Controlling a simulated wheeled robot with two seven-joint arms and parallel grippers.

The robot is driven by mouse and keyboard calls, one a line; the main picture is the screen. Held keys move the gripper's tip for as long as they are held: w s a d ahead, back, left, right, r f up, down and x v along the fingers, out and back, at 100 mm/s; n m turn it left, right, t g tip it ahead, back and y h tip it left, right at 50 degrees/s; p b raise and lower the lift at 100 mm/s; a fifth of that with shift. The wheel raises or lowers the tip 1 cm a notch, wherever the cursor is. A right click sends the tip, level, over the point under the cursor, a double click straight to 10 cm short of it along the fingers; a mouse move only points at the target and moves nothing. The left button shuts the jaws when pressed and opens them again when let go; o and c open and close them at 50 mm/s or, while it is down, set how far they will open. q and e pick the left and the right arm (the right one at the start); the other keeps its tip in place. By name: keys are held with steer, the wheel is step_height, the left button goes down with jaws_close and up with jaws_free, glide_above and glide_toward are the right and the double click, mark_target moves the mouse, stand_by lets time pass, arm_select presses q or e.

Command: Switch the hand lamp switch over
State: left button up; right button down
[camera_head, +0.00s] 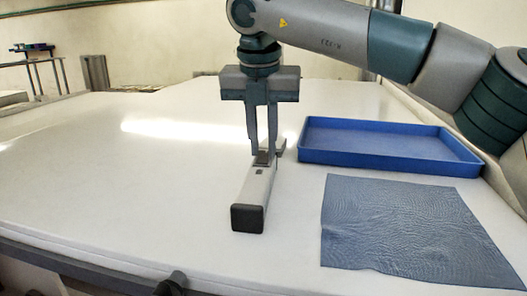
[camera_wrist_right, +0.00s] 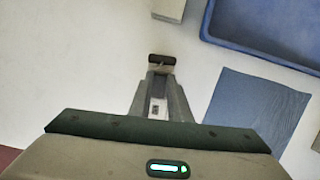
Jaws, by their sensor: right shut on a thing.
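The hand lamp (camera_head: 257,187) lies on the white table, a long pale body with a black cap at its near end. My right gripper (camera_head: 264,154) points straight down over the lamp's far part. Its fingers are shut on the hand lamp switch, a small dark block on top of the body. The fingertips hide much of the switch, so which way it is set cannot be told. In the right wrist view the lamp body (camera_wrist_right: 158,108) shows between the fingers, and my gripper hides its nearer part. My left gripper is not in view.
A blue tray (camera_head: 390,165) stands to the right of the lamp. A blue textured mat (camera_head: 405,225) lies in front of it. In the right wrist view a pale block (camera_wrist_right: 168,9) is cut by the top edge. The table left of the lamp is clear.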

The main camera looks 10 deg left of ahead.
steer(key=c, duration=1.6)
jaws_free()
steer(key=shift+c, duration=0.2)
steer(key=shift+r, duration=0.15)
steer(key=shift+s+r, duration=0.15)
steer(key=shift+r, duration=0.35)
steer(key=b+v, duration=0.1)
steer(key=v, duration=1.5)
steer(key=shift+b, duration=0.35)
